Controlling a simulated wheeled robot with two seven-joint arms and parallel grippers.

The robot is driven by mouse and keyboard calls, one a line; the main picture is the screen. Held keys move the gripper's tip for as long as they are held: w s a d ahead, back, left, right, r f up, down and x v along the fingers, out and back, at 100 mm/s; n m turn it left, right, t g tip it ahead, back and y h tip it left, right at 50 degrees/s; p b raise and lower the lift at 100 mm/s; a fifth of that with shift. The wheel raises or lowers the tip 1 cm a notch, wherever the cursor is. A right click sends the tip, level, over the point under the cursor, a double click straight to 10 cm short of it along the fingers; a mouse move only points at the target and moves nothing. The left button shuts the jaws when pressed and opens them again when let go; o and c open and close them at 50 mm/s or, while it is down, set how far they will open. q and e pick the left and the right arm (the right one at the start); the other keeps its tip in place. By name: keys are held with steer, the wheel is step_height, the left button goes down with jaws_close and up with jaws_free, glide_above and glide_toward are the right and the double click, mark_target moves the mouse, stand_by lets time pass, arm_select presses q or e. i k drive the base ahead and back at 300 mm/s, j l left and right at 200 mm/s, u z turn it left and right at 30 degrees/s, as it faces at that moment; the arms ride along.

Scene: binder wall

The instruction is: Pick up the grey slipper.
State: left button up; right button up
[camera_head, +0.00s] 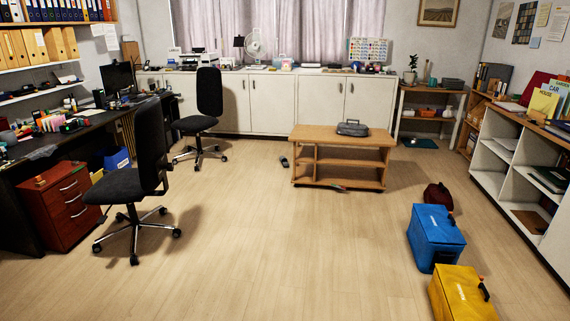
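A small dark grey object (284,161) lies on the floor just left of the low wooden table; it may be the grey slipper, but it is too small to be sure. Another small item (338,188), partly greenish, lies at the foot of the table's front edge; I cannot tell what it is. Neither of my grippers is in view.
The low wooden table (330,139) carries a grey case (352,129). Two black office chairs (140,170) (207,105) stand left, near the desk. A blue box (436,238), a yellow box (461,294) and a dark red bag (438,196) line the right. The middle floor is clear.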

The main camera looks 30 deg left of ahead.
mark_target(283, 159)
steer(key=i+j+u, duration=0.35)
steer(key=i+j, duration=0.15)
steer(key=i, duration=0.3)
steer(key=i+j+u, duration=0.35)
steer(key=i, duration=0.45)
steer(key=i+u, duration=0.35)
steer(key=i, duration=2.75)
